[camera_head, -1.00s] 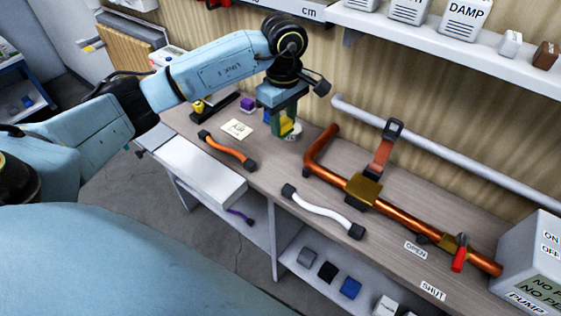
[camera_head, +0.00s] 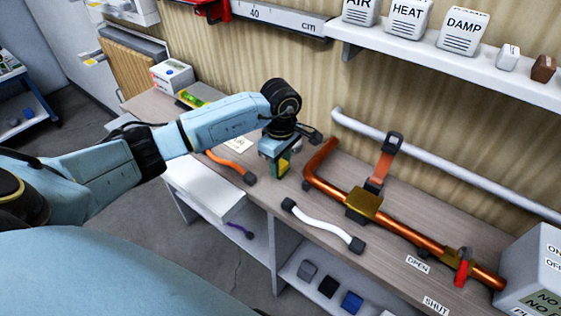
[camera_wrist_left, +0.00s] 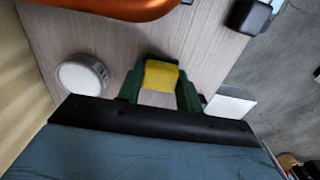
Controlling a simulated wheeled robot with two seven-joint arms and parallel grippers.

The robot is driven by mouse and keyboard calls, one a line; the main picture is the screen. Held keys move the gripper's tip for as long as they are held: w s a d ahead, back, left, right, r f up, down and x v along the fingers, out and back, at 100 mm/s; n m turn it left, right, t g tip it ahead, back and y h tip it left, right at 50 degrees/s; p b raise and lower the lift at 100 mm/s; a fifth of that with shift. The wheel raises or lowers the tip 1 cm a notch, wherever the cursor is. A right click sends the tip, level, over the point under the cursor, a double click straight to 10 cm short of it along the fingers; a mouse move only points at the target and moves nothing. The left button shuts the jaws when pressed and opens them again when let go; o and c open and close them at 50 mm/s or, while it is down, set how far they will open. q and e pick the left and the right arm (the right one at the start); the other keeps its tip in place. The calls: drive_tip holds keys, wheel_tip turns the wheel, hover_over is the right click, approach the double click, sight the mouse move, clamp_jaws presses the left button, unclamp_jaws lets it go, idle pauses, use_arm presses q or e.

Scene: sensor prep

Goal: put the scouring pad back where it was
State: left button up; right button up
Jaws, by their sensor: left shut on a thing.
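The scouring pad (camera_head: 283,164) shows as a small yellow piece in the head view, partly hidden by my left gripper (camera_head: 276,166). In the left wrist view the yellow pad (camera_wrist_left: 161,75) sits between the two green fingers. My left gripper is shut on it, over the wooden bench top (camera_head: 255,194). I cannot tell whether the pad touches the bench. In the left wrist view a round white-topped item (camera_wrist_left: 82,76) is beside the gripper, to the left. My right gripper is not in view.
A copper pipe (camera_head: 405,235) with a clamp (camera_head: 364,203) lies right of the gripper. An orange hose (camera_head: 230,166) is to its left and a white hose (camera_head: 325,227) nearer the front. A grey pump box (camera_head: 530,270) stands at the right end. Bare bench lies between the hoses.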

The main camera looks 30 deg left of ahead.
sight(281, 164)
use_arm(q)
drive_tip(key=o, duration=0.5)
drive_tip(key=shift+f, duration=0.15)
drive_tip(key=o, duration=0.5)
drive_tip(key=shift+c, duration=0.2)
wheel_tip(281, 164, up, 12)
drive_tip(key=shift+r, duration=0.2)
